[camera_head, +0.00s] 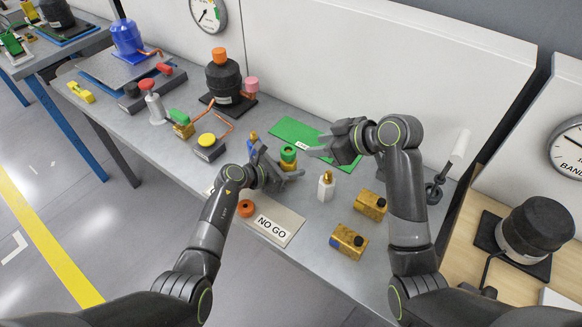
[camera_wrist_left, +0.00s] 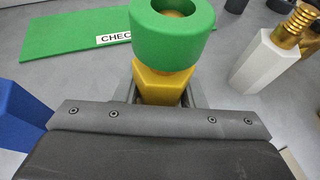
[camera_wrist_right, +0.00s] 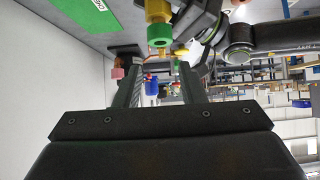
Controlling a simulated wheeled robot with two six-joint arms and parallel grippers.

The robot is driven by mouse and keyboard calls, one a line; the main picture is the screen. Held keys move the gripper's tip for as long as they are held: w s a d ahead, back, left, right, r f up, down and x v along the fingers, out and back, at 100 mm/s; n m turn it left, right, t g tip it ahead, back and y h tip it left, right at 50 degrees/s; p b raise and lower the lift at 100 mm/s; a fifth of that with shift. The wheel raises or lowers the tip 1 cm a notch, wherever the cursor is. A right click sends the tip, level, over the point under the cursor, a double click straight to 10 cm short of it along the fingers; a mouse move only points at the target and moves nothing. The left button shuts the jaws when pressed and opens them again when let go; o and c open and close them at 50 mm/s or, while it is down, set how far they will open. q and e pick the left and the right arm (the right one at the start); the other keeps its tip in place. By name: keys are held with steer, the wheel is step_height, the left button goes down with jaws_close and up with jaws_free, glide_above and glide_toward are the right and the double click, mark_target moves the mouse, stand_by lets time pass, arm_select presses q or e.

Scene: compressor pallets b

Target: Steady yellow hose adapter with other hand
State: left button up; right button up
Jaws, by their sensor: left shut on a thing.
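The yellow hose adapter (camera_wrist_left: 163,84) stands upright between the jaws of my left gripper (camera_head: 281,165), which is shut on its yellow hex body. A green ring-shaped cap (camera_wrist_left: 172,28) sits on its top; this cap also shows in the head view (camera_head: 288,153). My right gripper (camera_head: 322,142) is to the right of the adapter, apart from it, with its fingers pointing left. In the right wrist view its fingers (camera_wrist_right: 158,80) are spread with nothing gripped between them. The adapter (camera_wrist_right: 157,12) shows there near the top, beyond the fingertips. The adapter's lower end is hidden.
A green CHECK mat (camera_head: 298,132) lies behind the grippers. A white fitting with a brass tip (camera_head: 326,188) stands right of the adapter. Two brass blocks (camera_head: 370,205) (camera_head: 348,242) lie farther right. A NO GO plate (camera_head: 276,222) with an orange ring (camera_head: 245,208) lies in front.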

stand_by(0.3)
steer(key=o, duration=0.3)
steer(key=m+g+h, duration=0.1)
steer(key=g+h, duration=0.4)
steer(key=h, duration=0.1)
glide_above(288, 151)
steer(key=shift+w+d+f, duration=0.1)
steer(key=shift+w+d, duration=0.05)
steer(key=shift+d, duration=0.25)
steer(key=shift+s+a+r+g+h, duration=0.1)
steer(key=shift+a+r+g+h, duration=0.15)
steer(key=shift+h, duration=0.35)
steer(key=shift+s+a+r+g+h, duration=0.15)
steer(key=shift+r+g+h, duration=0.2)
steer(key=shift+h, duration=0.25)
steer(key=shift+f, duration=3.95)
